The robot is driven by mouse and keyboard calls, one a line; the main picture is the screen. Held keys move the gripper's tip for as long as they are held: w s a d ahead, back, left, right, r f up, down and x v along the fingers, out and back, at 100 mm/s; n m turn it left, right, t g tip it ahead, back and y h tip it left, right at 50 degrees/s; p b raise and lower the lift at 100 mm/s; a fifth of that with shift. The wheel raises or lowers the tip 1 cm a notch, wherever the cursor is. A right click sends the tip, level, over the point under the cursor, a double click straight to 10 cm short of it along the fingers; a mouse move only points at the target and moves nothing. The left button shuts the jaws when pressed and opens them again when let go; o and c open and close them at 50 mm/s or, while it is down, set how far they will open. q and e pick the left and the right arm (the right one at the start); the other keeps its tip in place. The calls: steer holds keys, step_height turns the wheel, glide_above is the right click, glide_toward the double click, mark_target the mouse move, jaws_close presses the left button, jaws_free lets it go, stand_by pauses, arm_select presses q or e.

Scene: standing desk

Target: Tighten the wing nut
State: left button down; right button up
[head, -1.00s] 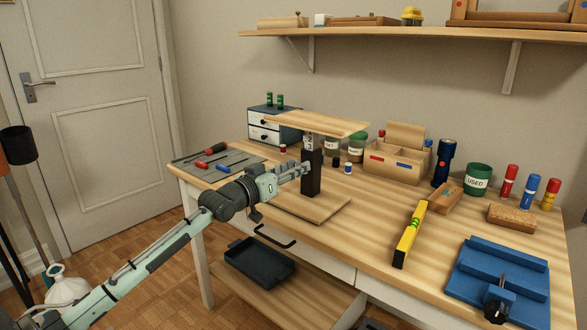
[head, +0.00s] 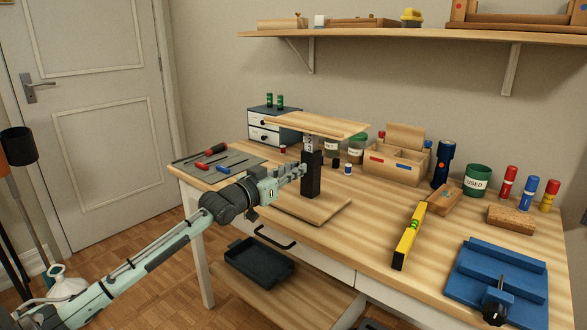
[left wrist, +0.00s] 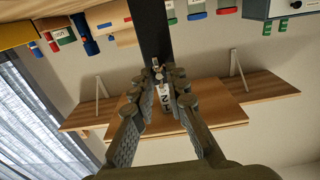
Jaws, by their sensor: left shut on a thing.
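A small stand is on the desk: a black upright post (head: 312,178), a flat wooden base (head: 325,211) and a wooden top board (head: 318,124). A pale inner column (head: 308,144) with number marks rises from the post to the board. My left gripper (head: 301,171) is level at the left side of the post. In the left wrist view its fingers (left wrist: 160,76) close on the small wing nut (left wrist: 157,71) at the post. The fingers cover most of the nut. The left wrist view is upside down. My right gripper is out of view.
Screwdrivers lie on a grey mat (head: 240,163) at the left. A drawer box (head: 262,134), a wooden organiser (head: 390,170) and jars stand behind. A yellow level (head: 407,246) and a blue vise-like block (head: 500,277) are at the right. The desk front between them is clear.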

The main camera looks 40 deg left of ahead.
arm_select(q)
steer(key=shift+d+f+m+p, duration=0.1)
steer(key=shift+m+p, duration=0.3)
steer(key=shift+m, duration=4.1)
steer(key=shift+d+f+m+p, duration=0.1)
steer(key=shift+m+p, duration=0.3)
steer(key=shift+m, duration=4.1)
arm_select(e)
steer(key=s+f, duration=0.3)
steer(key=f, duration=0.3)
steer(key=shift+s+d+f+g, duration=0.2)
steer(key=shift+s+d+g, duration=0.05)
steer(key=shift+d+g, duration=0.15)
arm_select(q)
steer(key=c, duration=1.6)
jaws_free()
steer(key=shift+o, duration=0.2)
steer(key=s+a, duration=0.1)
steer(key=s, duration=1.1)
